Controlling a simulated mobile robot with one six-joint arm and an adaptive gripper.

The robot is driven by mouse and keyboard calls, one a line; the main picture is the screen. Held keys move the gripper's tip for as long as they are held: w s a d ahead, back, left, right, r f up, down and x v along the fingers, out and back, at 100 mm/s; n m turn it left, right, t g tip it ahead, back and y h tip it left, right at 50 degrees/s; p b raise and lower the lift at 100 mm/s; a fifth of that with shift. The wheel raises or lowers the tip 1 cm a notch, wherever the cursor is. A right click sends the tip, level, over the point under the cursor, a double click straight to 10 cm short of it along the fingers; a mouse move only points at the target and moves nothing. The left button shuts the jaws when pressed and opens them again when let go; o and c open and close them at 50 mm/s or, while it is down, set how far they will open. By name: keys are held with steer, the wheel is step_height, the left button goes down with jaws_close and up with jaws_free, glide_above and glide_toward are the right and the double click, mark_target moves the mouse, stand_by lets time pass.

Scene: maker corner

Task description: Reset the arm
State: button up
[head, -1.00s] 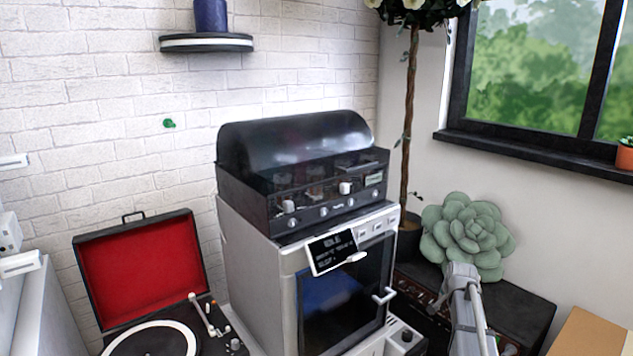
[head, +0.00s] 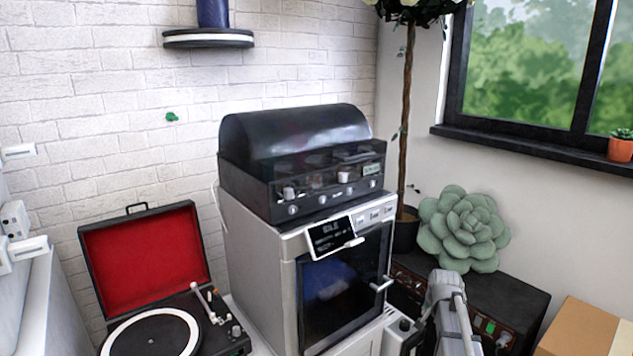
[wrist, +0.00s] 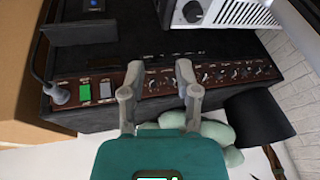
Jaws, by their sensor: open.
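My gripper (wrist: 159,72) shows in the wrist view with its two grey fingers spread apart and nothing between them. Behind the fingers is the knobbed front panel of a black amplifier (wrist: 215,50). I cannot tell whether the fingertips touch it. In the head view, a grey part of my arm rises at the bottom, in front of the same amplifier (head: 515,292). My fingers cannot be made out there.
A white 3D-printer-like machine (head: 262,285) with a dark lid stands left of my arm. A red-lined turntable (head: 150,255) is further left. A green succulent cushion (head: 464,228) sits on the amplifier. A cardboard box (head: 590,325) is at right.

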steer(key=s+a+f+n+g+b, duration=0.2)
steer(key=s+a+f+n+b, duration=0.15)
steer(key=s+a, duration=0.65)
steer(key=s+a+f+n+g+b, duration=0.25)
steer(key=s+a+f+n, duration=0.35)
steer(key=s, duration=0.6)
step_height(320, 180, up, 40)
steer(key=a+p, duration=0.1)
steer(key=p, duration=3.7)
steer(key=shift+w+m+y, duration=0.35)
steer(key=shift+m+y, duration=0.05)
steer(key=shift+m, duration=0.05)
